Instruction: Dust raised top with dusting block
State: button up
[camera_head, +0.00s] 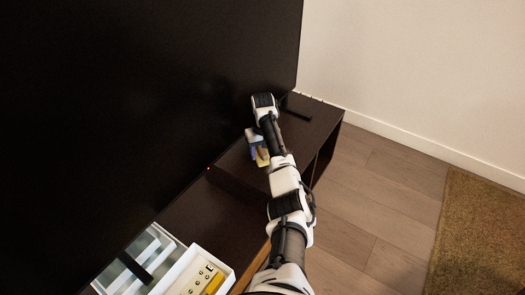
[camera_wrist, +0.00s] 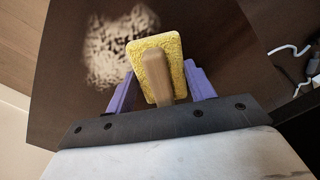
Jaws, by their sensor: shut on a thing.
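The dusting block (camera_wrist: 178,50) is a yellow, rough-textured pad with a tan handle (camera_wrist: 157,78). My gripper (camera_wrist: 160,85) is shut on it, with a purple finger on each side. In the head view, the block's yellow edge (camera_head: 262,158) shows beside my gripper (camera_head: 257,148), partly hidden by my arm. The raised top (camera_head: 322,113) is a dark brown surface at the far end of the low unit. In the wrist view, the raised top (camera_wrist: 215,40) carries a pale, speckled dust patch (camera_wrist: 112,50) left of the block. I cannot tell whether the block touches the surface.
A large black screen (camera_head: 140,90) stands close along the left of the raised top. White trays (camera_head: 150,255) sit on the lower part at the front. White cables (camera_wrist: 300,65) lie at the right in the wrist view. Wooden floor (camera_head: 370,200) is clear at right.

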jog(key=shift+f, duration=0.85)
jog(key=shift+r, duration=0.1)
jog(key=shift+s+d+r+p, duration=0.1)
jog(key=shift+s+d+p, duration=0.15)
jog(key=shift+d+p, duration=0.25)
jog(key=shift+s+d+r+p, duration=0.1)
jog(key=shift+s+d+p, duration=0.55)
jog(key=shift+p, duration=0.6)
jog(key=shift+s+d+p, duration=0.15)
jog(key=shift+d+p, duration=0.2)
jog(key=shift+d, duration=0.05)
